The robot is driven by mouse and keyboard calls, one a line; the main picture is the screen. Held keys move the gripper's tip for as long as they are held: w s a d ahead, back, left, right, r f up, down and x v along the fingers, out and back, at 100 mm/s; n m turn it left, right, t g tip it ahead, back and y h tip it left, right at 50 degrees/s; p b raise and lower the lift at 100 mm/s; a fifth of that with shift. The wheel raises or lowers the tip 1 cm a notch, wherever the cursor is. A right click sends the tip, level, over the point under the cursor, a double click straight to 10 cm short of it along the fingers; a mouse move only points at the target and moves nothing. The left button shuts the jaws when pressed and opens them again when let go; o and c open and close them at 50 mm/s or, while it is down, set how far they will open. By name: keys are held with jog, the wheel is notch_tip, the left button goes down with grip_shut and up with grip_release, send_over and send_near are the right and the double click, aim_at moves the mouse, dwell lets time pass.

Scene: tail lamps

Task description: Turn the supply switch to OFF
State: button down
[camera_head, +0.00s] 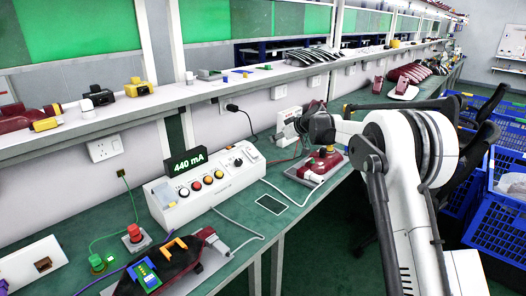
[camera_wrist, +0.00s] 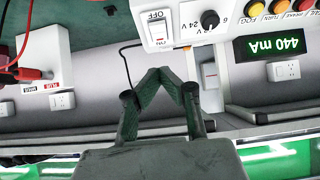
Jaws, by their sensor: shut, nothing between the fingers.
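The supply switch (camera_wrist: 158,29) is a white rocker with a red mark, under an OFF label, on the white control box (camera_wrist: 225,8) in the wrist view. Which way it is pressed is too small to tell. In the head view the switch (camera_head: 251,153) sits at the right end of the control box (camera_head: 175,212). The lit display (camera_head: 187,162) reads 440 mA. My gripper (camera_wrist: 165,76) is shut and empty, its fingertips apart from the switch in the wrist picture. In the head view my wrist is right of the box; the fingertips cannot be made out.
A black knob (camera_wrist: 209,20) is beside the switch, with coloured buttons (camera_head: 208,180) further along. A white unit with red leads (camera_wrist: 36,60) is at the left in the wrist view.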

send_over(255, 154)
jog(key=s+d, duration=0.2)
jog(key=d, duration=0.1)
notch_tip(255, 154, down, 6)
jog(key=f, duration=0.2)
jog(key=shift+w+a+f+b, duration=0.15)
jog(key=shift+a+f+b, duration=0.15)
jog(key=shift+a, duration=0.05)
jog(key=shift+a+f, duration=0.1)
jog(key=shift+f, duration=0.5)
